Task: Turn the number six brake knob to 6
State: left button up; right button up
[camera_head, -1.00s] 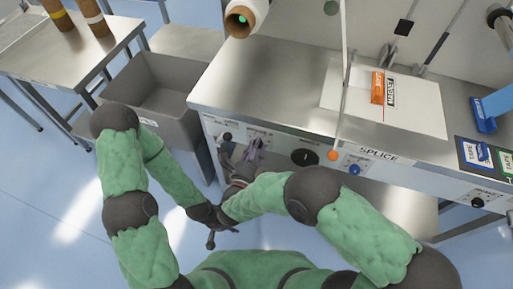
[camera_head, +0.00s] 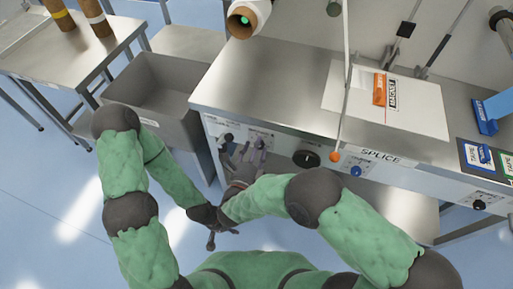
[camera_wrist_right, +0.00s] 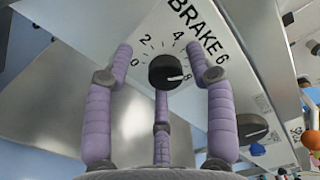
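The brake knob (camera_wrist_right: 165,72) is a round black dial on the white panel in the right wrist view, with numbers around it and the large label BRAKE 6 above. Its light mark points to the right, near the 8. My right gripper (camera_wrist_right: 161,70) has its purple-grey fingers spread around the knob; I cannot tell whether they touch it. In the head view, the right gripper (camera_head: 244,152) is at the table's front panel, and its fingers mostly hide the knob. My left gripper (camera_head: 211,238) is small and dark, low beside the right forearm; its fingers are unclear.
A larger black knob (camera_head: 305,158) is to the right on the panel, then an orange button (camera_head: 335,157) and a blue knob (camera_head: 356,171). Another small black knob (camera_head: 228,137) sits to the left. A grey bin (camera_head: 165,85) stands left of the steel table (camera_head: 255,80).

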jog(key=shift+d, duration=0.1)
jog(key=shift+s, duration=0.1)
pick_arm(q)
jog(key=shift+d, duration=0.1)
pick_arm(e)
jog(key=v, duration=1.1)
jog(key=shift+s, duration=0.35)
